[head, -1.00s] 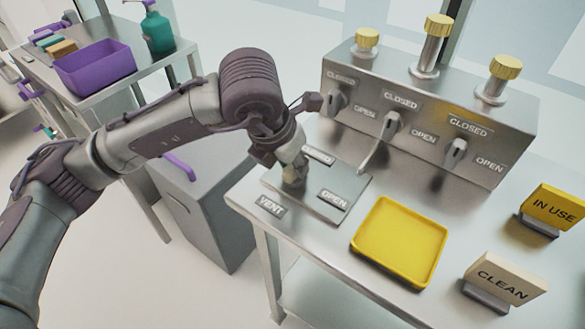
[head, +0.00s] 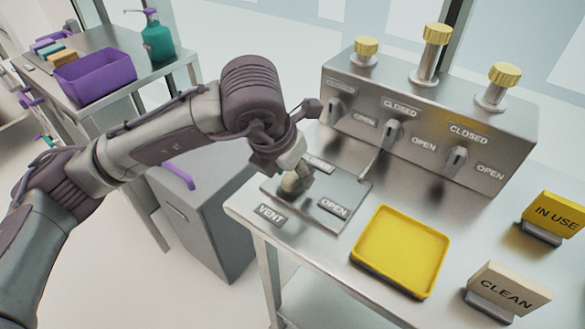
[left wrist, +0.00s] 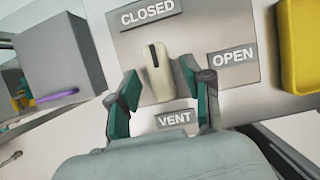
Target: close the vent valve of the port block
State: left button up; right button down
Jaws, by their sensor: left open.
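The vent valve is a pale beige lever knob (left wrist: 158,72) on a flat grey plate (left wrist: 215,30) labelled CLOSED, OPEN and VENT. In the left wrist view the knob's dark pointer line is at its upper end, towards the CLOSED label (left wrist: 147,14), with the OPEN label (left wrist: 233,55) to its right. In the head view the knob (head: 291,184) is partly covered by my left gripper (head: 298,174). In the left wrist view my left gripper (left wrist: 163,98) is open, one teal-padded finger on each side of the knob's lower part. My right gripper is out of view.
Behind the plate stands a steel port block (head: 425,120) with several levers and yellow-capped posts. A yellow tray (head: 400,252), a CLEAN sign (head: 508,287) and an IN USE sign (head: 555,218) stand to the right. A grey cabinet (head: 205,225) is at the left.

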pick_arm(q)
jog(key=v, duration=1.2)
jog(key=shift+w, duration=0.1)
